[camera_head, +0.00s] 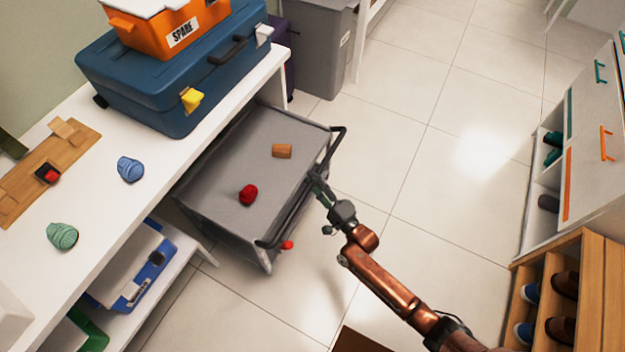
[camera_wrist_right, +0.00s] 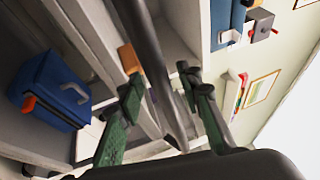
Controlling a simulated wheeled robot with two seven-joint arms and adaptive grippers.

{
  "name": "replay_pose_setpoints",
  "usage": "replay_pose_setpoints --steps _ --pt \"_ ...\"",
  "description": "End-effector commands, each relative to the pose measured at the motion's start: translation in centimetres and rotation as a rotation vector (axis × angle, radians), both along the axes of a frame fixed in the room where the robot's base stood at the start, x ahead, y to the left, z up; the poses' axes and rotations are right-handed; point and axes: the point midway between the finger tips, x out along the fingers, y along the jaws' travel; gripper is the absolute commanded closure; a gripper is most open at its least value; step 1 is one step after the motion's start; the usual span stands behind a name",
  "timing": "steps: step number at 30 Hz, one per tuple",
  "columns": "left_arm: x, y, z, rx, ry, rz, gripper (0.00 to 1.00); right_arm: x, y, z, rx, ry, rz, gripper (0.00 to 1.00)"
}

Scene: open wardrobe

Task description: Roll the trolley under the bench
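The grey trolley (camera_head: 225,180) stands on the tiled floor against the front of the white bench (camera_head: 95,190). Its far left side meets the bench edge in the picture; I cannot tell how much is hidden beneath. A wooden block (camera_head: 282,151) and a red item (camera_head: 248,195) lie on its top. My right gripper (camera_head: 318,184) is at the dark trolley handle (camera_head: 293,208) on the right side. In the right wrist view the handle bar (camera_wrist_right: 158,60) passes between the two green fingers of my right gripper (camera_wrist_right: 162,80), which stand apart with gaps beside the bar. My left gripper is out of view.
A blue toolbox (camera_head: 165,75) and an orange box (camera_head: 170,25) stand on the bench. A grey bin (camera_head: 318,50) stands beyond the trolley. A blue case (camera_head: 140,270) is on the lower shelf. A shoe rack (camera_head: 590,260) is at right. The floor between is clear.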

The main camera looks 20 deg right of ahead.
Motion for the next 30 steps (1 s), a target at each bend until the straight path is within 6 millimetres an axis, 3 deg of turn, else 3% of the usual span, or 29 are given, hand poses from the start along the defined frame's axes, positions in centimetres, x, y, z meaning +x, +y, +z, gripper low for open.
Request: replay_pose_setpoints --steps 6,21,30 --pt "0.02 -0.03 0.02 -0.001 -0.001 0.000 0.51 0.04 0.02 0.09 -0.001 -0.001 0.000 0.67" --pt "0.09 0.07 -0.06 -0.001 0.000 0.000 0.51 0.00 -0.07 0.05 -0.001 0.000 -0.001 1.00" --pt "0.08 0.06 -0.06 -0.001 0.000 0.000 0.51 0.01 -0.08 0.03 -0.001 0.000 -0.001 1.00"
